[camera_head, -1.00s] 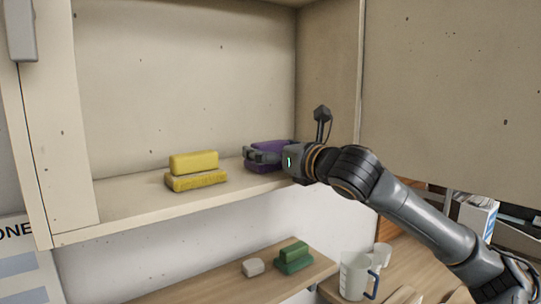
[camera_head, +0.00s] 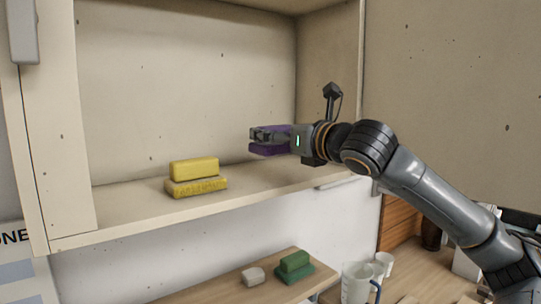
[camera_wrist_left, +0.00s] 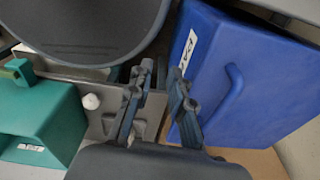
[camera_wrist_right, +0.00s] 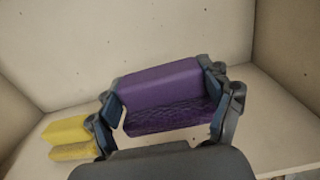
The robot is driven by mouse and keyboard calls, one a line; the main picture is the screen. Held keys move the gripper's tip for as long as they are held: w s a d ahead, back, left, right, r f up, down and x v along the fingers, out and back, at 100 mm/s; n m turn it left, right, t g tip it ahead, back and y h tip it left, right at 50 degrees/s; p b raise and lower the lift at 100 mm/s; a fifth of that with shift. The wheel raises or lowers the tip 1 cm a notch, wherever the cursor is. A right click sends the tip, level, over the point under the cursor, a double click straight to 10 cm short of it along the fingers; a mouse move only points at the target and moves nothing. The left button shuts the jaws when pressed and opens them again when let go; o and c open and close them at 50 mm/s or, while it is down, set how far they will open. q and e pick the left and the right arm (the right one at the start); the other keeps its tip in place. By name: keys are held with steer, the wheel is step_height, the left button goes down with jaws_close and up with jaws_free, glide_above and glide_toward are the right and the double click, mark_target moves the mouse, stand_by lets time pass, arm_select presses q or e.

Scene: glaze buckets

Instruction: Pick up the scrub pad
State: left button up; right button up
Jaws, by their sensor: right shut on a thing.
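A purple scrub pad (camera_wrist_right: 160,82) with a rough darker lower side is between the two fingers of my right gripper (camera_head: 264,135). The fingers press on its two ends in the right wrist view. In the head view the purple pad (camera_head: 268,150) is raised clear above the cabinet shelf (camera_head: 120,212), partly hidden by the gripper. My left gripper (camera_wrist_left: 160,92) shows only in the left wrist view, with a gap between its fingers and nothing in it.
A yellow pad (camera_head: 195,178) lies on the shelf to the left. Below, a green pad (camera_head: 294,267) and a pale block (camera_head: 253,277) lie on a wooden surface near white jugs (camera_head: 356,283). A blue container (camera_wrist_left: 245,75) and a green one (camera_wrist_left: 40,115) flank my left gripper.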

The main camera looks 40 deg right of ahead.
steer(key=s+r+b, duration=0.2)
steer(key=s+r, duration=0.2)
steer(key=s, duration=0.2)
steer(key=s+d+r+b, duration=0.1)
steer(key=s+r+b, duration=0.1)
steer(key=s+r, duration=0.2)
steer(key=shift+s, duration=1.3)
